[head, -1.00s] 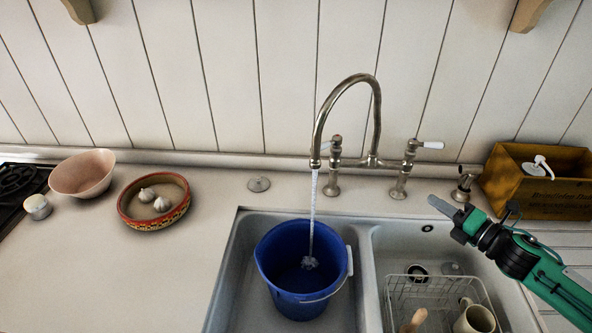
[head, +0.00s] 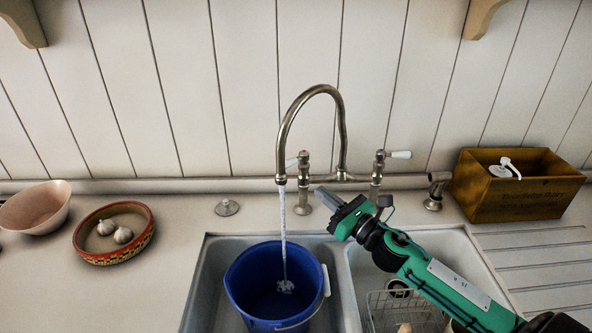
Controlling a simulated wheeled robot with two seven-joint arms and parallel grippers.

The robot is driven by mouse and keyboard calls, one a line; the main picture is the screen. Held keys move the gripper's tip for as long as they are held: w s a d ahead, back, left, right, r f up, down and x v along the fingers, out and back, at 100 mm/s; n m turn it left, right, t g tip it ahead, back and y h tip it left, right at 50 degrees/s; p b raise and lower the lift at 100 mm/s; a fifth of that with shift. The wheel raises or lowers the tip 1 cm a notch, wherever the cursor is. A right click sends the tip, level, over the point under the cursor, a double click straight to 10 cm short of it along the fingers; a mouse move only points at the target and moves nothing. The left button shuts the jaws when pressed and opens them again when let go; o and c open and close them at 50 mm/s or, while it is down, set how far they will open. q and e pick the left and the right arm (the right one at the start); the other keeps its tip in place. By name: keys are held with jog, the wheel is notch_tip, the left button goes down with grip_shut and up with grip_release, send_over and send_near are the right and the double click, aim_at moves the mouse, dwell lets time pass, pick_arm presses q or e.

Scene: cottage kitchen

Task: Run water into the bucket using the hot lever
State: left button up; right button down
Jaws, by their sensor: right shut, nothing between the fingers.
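The blue bucket (head: 245,285) stands upright in the left sink basin. A water stream (head: 283,225) runs from the tall curved metal tap (head: 340,120) into it. The left lever (head: 291,162) has a white handle turned left. The right lever (head: 400,154) has a white handle pointing right. No hot or cold marking is readable. My right gripper (head: 322,194) is shut and empty, just right of the left valve's lower body and below its lever; I cannot tell whether it touches the valve. My left gripper is not in view.
A wire rack (head: 385,308) sits in the right basin, partly behind my right arm. A wooden box (head: 515,190) with a white pump top stands at the back right. A patterned bowl (head: 88,255) with garlic and a pink bowl (head: 35,208) are at left.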

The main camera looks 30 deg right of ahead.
aim_at(289, 166)
jog(key=p+x, duration=0.3)
jog(key=x, duration=0.5)
jog(key=shift+r, duration=0.2)
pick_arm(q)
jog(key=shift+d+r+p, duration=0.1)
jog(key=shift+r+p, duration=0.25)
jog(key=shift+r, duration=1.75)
pick_arm(e)
jog(key=shift+x, duration=0.8)
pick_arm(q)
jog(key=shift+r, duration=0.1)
pick_arm(e)
jog(key=shift+w+a+f+h, duration=0.15)
jog(key=shift+h, duration=0.25)
